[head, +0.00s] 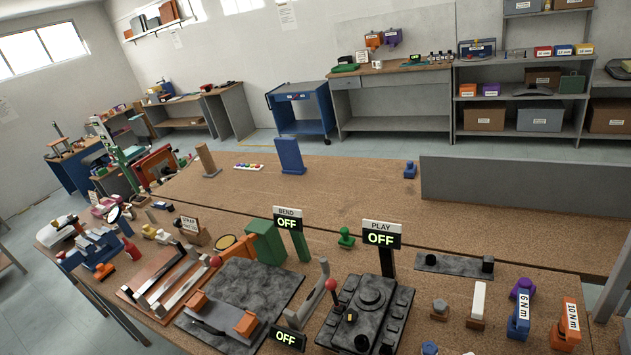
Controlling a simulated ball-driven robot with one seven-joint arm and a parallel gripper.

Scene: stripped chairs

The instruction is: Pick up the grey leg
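I cannot make out with certainty which piece is the grey leg. Long pale grey bars (172,284) lie slantwise on a brown board at the left front of the near bench. A slanted grey bar (318,291) with a tan top stands beside the PLAY machine (368,309). A pale upright block (478,300) stands on a brown base at the right front. My gripper does not show in this view, so its opening and distance from these pieces are hidden.
The near bench (365,196) is crowded in front: a BEND machine (243,291), OFF displays, orange and blue torque tools (520,314). A blue upright (290,158) and a brown upright (206,160) stand at its back. A grey panel (520,187) edges the right. The bench middle is mostly bare.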

